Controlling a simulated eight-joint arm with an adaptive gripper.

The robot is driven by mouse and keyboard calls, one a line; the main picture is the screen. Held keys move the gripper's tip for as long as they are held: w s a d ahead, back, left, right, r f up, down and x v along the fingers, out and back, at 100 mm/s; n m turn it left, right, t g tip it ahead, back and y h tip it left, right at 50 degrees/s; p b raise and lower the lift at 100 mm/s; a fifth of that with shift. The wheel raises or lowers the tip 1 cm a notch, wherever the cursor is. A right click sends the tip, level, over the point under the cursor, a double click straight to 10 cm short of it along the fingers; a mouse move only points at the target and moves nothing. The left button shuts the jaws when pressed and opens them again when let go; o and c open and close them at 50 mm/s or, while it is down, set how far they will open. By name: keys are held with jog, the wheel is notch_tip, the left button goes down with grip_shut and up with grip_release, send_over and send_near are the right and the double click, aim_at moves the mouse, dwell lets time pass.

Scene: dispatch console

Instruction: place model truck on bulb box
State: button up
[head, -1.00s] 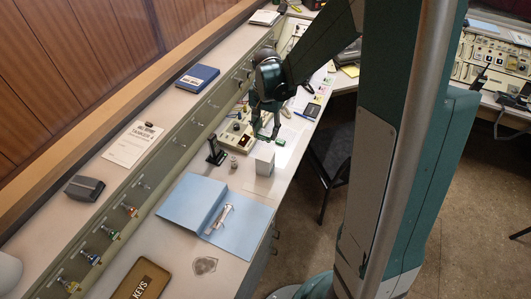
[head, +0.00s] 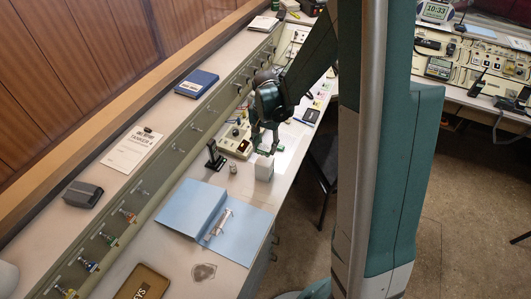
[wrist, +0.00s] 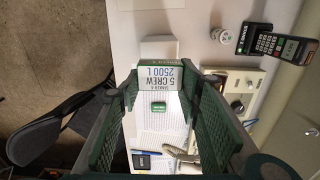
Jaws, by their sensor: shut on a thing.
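My gripper (head: 264,149) hangs over the desk, fingers pointing down. In the wrist view its green ridged fingers (wrist: 159,88) are shut on a small green-edged block with a white face lettered "5 CREW 2500 L" (wrist: 160,77); I take it for the model truck. In the head view only a bit of green shows at the fingertips.
A black stand (head: 214,157) and a small jar (head: 233,169) stand left of the box. A cream console unit (head: 236,143) lies behind them. An open blue folder (head: 190,207) lies in front.

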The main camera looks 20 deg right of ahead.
aim_at(266, 153)
jog(key=shift+f, duration=2.1)
jog(key=shift+f, duration=0.15)
jog(key=o, duration=0.9)
jog(key=shift+r, duration=6.2)
jog(key=shift+s+r, duration=0.1)
